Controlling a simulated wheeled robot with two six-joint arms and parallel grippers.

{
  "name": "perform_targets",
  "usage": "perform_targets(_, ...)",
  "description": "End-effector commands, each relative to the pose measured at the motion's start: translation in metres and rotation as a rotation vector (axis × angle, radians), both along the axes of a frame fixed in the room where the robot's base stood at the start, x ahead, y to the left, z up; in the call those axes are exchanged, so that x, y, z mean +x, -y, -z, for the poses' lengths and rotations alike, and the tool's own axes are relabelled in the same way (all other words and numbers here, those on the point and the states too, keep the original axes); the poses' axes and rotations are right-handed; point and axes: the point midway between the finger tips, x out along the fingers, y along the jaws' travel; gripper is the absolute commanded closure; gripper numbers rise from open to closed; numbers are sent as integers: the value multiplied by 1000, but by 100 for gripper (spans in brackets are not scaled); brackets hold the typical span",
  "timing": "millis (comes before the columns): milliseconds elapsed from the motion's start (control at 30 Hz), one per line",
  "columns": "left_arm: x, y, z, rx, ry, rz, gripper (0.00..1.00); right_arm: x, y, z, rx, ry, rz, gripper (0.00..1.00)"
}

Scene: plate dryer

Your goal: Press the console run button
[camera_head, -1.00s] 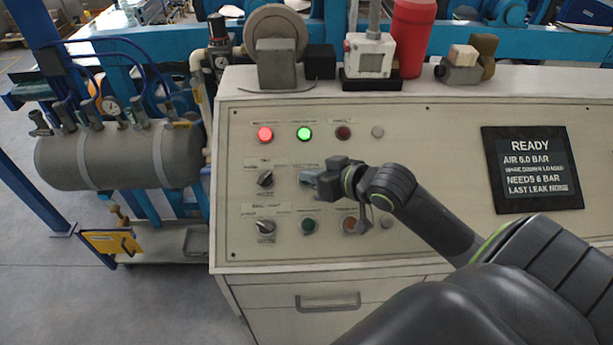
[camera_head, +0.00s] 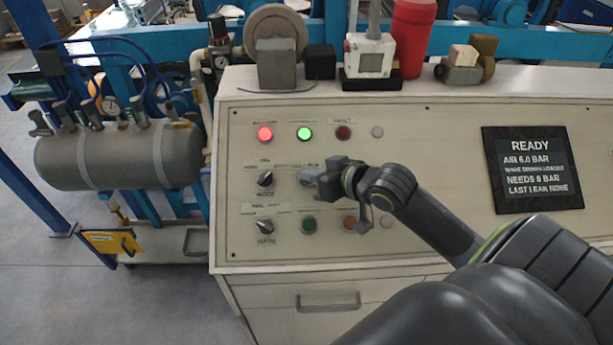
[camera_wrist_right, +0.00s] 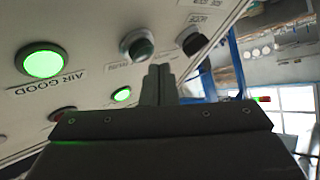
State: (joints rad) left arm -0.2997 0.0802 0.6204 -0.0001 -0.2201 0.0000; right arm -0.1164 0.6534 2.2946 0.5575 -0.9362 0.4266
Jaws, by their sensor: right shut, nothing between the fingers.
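My right gripper (camera_head: 308,183) is shut and empty, its tips at the second position of the console's middle control row. They hide the control there; its label above is only partly legible and seems to end in RUN. In the right wrist view the closed fingers (camera_wrist_right: 160,84) point toward the panel. I cannot tell whether the tips touch anything. Another dark green button (camera_head: 309,225) sits in the bottom row. My left gripper is out of view.
A selector knob (camera_head: 265,179) is left of the gripper, with another knob (camera_head: 265,228) below it. A red lamp (camera_head: 264,134) and green lamp (camera_head: 304,134) are lit. An amber button (camera_head: 350,222) is under my wrist. The display (camera_head: 532,169) reads READY.

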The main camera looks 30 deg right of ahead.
Motion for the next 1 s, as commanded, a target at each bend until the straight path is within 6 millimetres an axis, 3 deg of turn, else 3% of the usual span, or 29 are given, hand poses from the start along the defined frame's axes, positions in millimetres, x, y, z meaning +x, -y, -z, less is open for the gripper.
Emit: perform_targets(1000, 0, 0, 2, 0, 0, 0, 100, 5, 3, 11, 0, 0, 0, 100)
